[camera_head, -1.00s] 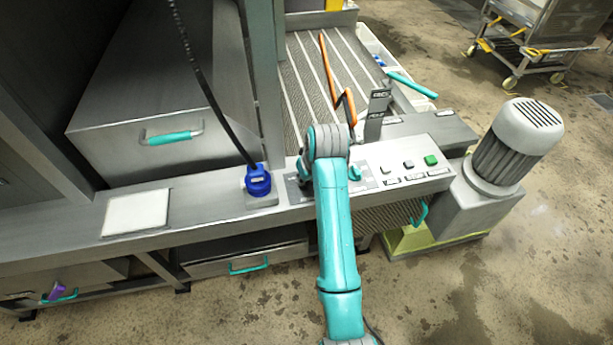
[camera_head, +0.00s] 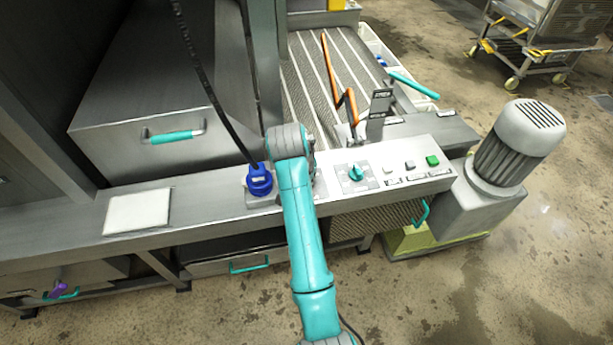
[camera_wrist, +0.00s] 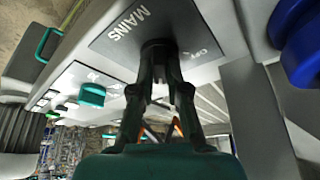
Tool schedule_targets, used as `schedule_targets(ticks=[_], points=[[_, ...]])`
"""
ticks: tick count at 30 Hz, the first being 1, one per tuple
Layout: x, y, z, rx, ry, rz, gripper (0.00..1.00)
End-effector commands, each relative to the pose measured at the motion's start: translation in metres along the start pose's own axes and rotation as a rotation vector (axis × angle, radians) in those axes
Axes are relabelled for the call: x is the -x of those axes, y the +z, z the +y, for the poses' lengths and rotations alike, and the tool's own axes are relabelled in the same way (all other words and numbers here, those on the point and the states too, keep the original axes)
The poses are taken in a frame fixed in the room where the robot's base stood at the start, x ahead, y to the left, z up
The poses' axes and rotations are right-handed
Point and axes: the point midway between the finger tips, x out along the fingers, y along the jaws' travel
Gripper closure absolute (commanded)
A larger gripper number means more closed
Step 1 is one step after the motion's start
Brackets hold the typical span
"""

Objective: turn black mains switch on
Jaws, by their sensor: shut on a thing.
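The black mains switch (camera_wrist: 158,44) sits on a dark plate (camera_wrist: 118,36) lettered MAINS in the wrist view. My gripper (camera_wrist: 160,60) points at the plate, its two black fingers closed on either side of the switch. The fingers hide much of the switch, so I cannot tell its exact turn. In the head view my teal arm covers the switch and the fingers, on the counter panel just right of the blue plug.
A blue plug (camera_head: 259,181) with a black cable stands close left of my arm; it also shows in the wrist view (camera_wrist: 300,42). A teal knob (camera_head: 355,173) and a green button (camera_head: 432,160) are to the right. A grey motor (camera_head: 516,145) stands beyond the panel's right end.

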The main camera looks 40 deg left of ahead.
Motion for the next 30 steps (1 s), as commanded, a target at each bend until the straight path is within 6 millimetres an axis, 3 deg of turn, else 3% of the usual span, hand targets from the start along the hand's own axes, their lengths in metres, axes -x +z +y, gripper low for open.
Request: schedule_targets(ticks=[10, 26, 27, 30], points=[[-0.0002, 0.0004, -0.0007, -0.129, 0.055, -0.001, 1.00], [-0.0004, 0.0006, -0.0007, -0.153, 0.064, -0.002, 1.00], [-0.0005, 0.0006, -0.0007, -0.152, 0.064, -0.002, 0.81], [-0.0004, 0.0006, -0.0007, -0.152, 0.064, -0.002, 0.60]])
